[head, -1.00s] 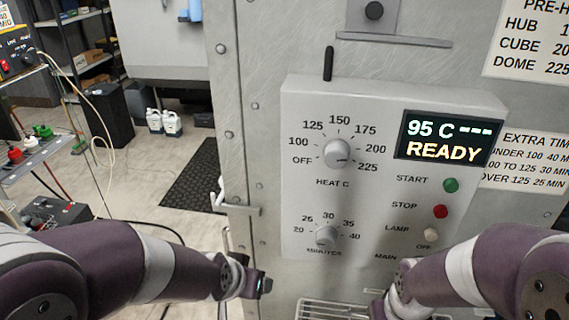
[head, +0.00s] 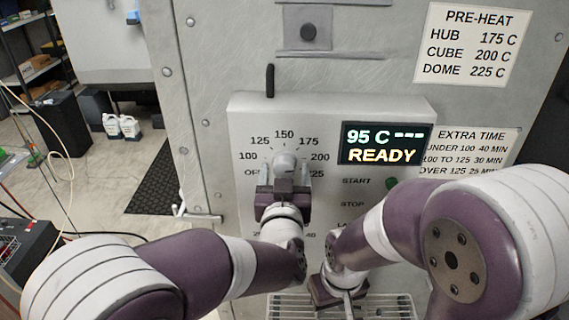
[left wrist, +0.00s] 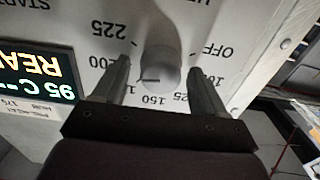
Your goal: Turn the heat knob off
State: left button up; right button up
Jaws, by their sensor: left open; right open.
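The heat knob (head: 286,160) is a pale round knob on the grey control panel, with OFF at the left of its scale and 225 at the right. My left gripper (head: 284,184) is right in front of it and hides its lower part. In the left wrist view the knob (left wrist: 161,62) stands between the two spread fingers of the left gripper (left wrist: 158,66), with a gap on each side. A dark mark shows on the knob, but I cannot read its setting surely. My right gripper (head: 338,298) is low, near the grate, and open.
The display (head: 386,144) reads 95 C and READY. The green start button (head: 392,183) is below it. My arms cover the minutes dial and most lower controls. A metal grate (head: 290,306) lies below the panel. A door latch (head: 196,215) juts out at left.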

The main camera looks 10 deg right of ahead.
pick_arm(q)
jog(key=shift+w, duration=0.35)
